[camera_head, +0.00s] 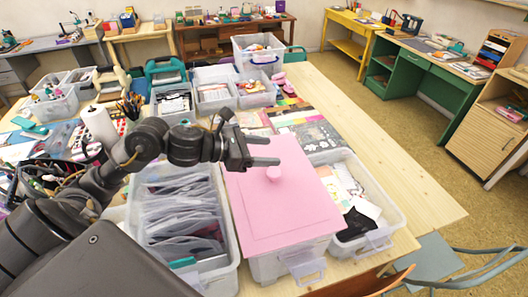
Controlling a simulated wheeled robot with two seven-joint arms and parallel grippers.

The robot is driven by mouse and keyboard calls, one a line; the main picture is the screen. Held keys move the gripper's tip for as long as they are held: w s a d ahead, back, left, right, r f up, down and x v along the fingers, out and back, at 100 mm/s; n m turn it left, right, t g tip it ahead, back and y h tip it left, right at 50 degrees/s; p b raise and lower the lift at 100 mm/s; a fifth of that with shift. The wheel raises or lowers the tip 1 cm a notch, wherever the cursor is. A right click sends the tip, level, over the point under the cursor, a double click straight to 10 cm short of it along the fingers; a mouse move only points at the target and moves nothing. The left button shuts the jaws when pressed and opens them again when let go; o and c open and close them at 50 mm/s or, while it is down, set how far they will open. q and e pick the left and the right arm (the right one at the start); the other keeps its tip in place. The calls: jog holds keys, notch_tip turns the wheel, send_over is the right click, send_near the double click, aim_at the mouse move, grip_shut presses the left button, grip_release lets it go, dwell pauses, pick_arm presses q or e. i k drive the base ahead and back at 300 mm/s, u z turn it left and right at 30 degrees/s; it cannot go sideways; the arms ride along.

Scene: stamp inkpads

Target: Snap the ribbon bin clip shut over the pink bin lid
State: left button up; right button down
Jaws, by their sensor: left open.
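The pink bin lid (262,215) lies flat on a clear bin (268,266) at the front middle of the table. My left gripper (272,151) is open and empty above the lid's far left part, beyond the knob and well away from the clip. Its two fingers point right. My right gripper is not in view.
An open bin of grey sleeves (229,270) stands close on the left. Another open bin (396,219) with papers and a black item stands close on the right. Colourful sheets (318,135) lie behind. The table's right strip (400,165) is clear. A chair (435,258) stands at front right.

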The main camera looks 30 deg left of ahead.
aim_at(299, 266)
jog(key=k, duration=2)
